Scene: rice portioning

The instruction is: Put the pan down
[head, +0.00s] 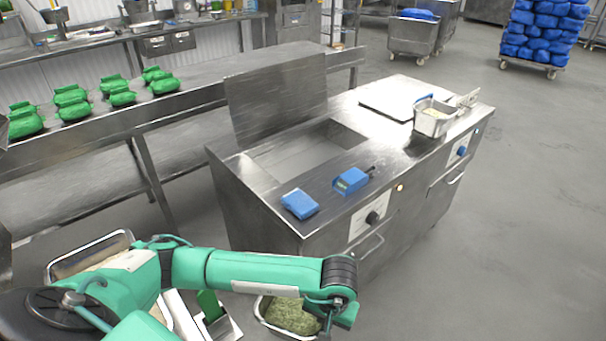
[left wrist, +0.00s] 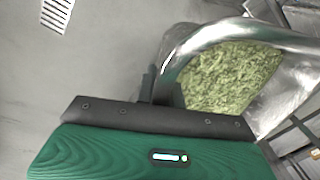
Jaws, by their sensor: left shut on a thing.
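A steel pan (head: 262,312) filled with green, grainy food (head: 291,316) is at the bottom middle of the head view, below the counter's front edge and cut off by the frame. My left gripper (head: 332,312) is at the pan's right side, its fingertips mostly hidden by the wrist. My left gripper is shut on the pan. My right gripper is in neither view.
A tray (head: 117,238) is partly behind my arm. Several green bundles (head: 72,103) lie on the back bench.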

